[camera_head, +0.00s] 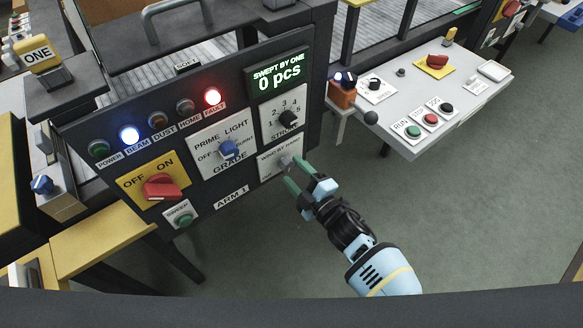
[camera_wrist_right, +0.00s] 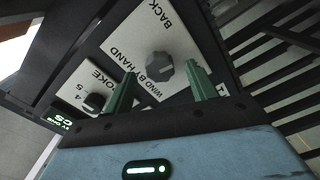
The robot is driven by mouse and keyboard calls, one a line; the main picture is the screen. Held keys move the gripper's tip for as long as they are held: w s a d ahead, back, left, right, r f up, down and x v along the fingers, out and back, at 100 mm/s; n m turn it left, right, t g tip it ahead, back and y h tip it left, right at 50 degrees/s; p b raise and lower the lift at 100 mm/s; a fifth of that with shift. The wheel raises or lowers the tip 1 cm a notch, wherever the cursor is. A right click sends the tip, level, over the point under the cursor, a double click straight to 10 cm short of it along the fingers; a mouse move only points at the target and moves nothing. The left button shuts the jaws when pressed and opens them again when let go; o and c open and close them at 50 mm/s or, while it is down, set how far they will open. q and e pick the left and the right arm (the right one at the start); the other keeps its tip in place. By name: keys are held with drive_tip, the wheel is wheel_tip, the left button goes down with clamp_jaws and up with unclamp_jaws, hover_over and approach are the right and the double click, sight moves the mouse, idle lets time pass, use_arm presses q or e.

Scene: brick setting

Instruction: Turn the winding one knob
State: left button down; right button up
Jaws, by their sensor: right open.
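The winding knob (camera_head: 282,162) is a grey fluted knob on a white plate marked WIND BY HAND, at the lower right of the dark ARM 1 panel. It shows closely in the right wrist view (camera_wrist_right: 160,67). My right gripper (camera_head: 293,172) is open, its green fingers pointing at this plate. In the right wrist view the fingers (camera_wrist_right: 160,76) stand apart, with the knob showing between and just beyond their tips. I cannot tell whether they touch it. In the head view the fingertips partly cover the knob. My left gripper is not in view.
A black STROKE knob (camera_head: 288,118) sits just above the winding plate, and a blue GRADE knob (camera_head: 229,149) to its left. A red switch (camera_head: 162,187) is farther left. A grey side table (camera_head: 455,95) with buttons stands at right. Open floor (camera_head: 460,210) lies below it.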

drive_tip(key=v, duration=0.5)
drive_tip(key=shift+s+d, duration=0.15)
drive_tip(key=shift+s, duration=0.1)
idle(0.7)
